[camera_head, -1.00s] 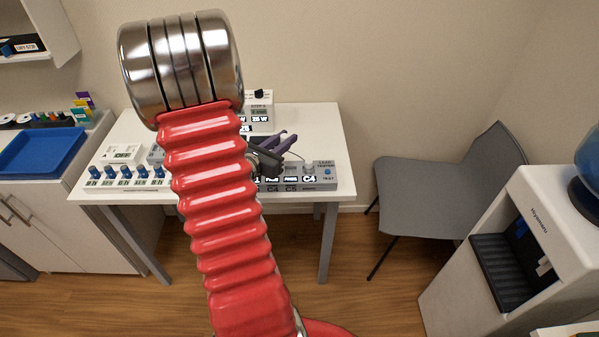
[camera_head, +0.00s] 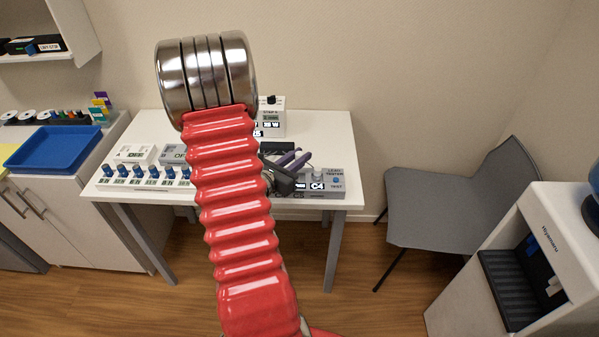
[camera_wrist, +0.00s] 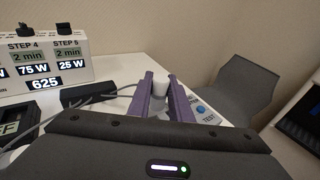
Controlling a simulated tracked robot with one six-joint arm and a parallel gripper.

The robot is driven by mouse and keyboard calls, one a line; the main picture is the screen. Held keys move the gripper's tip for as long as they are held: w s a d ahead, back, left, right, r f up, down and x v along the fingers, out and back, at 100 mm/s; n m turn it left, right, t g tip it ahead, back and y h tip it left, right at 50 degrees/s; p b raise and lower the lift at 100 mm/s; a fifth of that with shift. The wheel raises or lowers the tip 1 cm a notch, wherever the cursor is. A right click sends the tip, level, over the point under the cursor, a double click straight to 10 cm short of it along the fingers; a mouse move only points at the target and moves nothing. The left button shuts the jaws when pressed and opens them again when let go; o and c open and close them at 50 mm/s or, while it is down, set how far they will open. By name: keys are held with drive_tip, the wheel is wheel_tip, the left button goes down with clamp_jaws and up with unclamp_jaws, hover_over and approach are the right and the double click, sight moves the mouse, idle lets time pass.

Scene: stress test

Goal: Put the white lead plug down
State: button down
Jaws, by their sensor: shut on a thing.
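My gripper (camera_wrist: 162,82) has two purple fingers. In the wrist view they are closed around the white lead plug (camera_wrist: 161,89), a short white cylinder between the fingertips. In the head view, my gripper (camera_head: 304,156) is over the right part of the table, above the grey lead tester (camera_head: 335,190). I cannot make out the plug between the fingers there. The tester's blue TEST button (camera_wrist: 201,109) shows right of the fingers in the wrist view. The plug's lower end and any contact beneath it are hidden.
The white table (camera_head: 325,130) also bears a step display box (camera_wrist: 45,60), a black block (camera_wrist: 88,95) with cables, and a row of blue knobs (camera_head: 138,172) at left. A grey chair (camera_head: 440,200) and a water dispenser (camera_head: 490,250) stand to the right.

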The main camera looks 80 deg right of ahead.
sight(299, 172)
drive_tip(key=shift+f, duration=0.8)
drive_tip(key=shift+f, duration=0.1)
drive_tip(key=shift+f, duration=2)
drive_tip(key=c, duration=1.9)
unclamp_jaws()
drive_tip(key=shift+f, duration=0.1)
drive_tip(key=shift+a, duration=0.1)
drive_tip(key=v, duration=1.2)
